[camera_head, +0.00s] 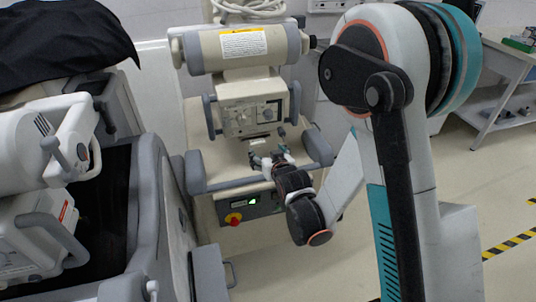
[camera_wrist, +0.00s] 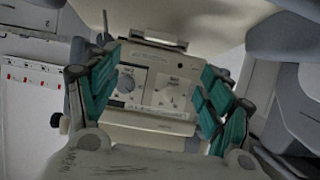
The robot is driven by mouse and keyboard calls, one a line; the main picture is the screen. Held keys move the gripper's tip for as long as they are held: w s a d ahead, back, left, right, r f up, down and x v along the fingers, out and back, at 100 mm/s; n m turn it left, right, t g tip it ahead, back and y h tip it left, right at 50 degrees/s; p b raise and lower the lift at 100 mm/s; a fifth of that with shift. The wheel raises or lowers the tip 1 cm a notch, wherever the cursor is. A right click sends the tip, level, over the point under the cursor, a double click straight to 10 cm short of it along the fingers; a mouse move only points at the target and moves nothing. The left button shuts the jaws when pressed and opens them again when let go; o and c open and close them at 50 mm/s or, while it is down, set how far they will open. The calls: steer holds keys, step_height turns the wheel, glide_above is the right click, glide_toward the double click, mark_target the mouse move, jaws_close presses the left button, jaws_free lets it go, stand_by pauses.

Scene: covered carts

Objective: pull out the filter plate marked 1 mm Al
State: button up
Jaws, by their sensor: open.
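No filter plate with a readable 1 mm Al mark can be made out in either view. The beige collimator box (camera_head: 252,117) hangs under the X-ray tube in the head view. Its front panel (camera_wrist: 151,88) with two round dials faces me in the wrist view. My gripper (camera_head: 268,158) is just below and in front of the box in the head view. In the wrist view my gripper (camera_wrist: 160,66) is open, its teal fingers apart on either side of the panel, with nothing seen between them. The panel's small lettering is too blurred to read.
The tube housing (camera_head: 240,48) with a yellow warning label is above the box. Grey handles (camera_head: 209,117) flank the box. The cart (camera_head: 240,215) below has a red stop button. A second machine (camera_head: 60,150), partly under black cloth, stands at left.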

mark_target(257, 142)
steer(key=b+x, duration=0.2)
steer(key=x, duration=1)
steer(key=shift+f, duration=0.15)
steer(key=shift+w+a+f, duration=0.15)
steer(key=shift+w+a, duration=0.05)
steer(key=shift+w, duration=0.5)
steer(key=c, duration=1.2)
steer(key=o, duration=1.2)
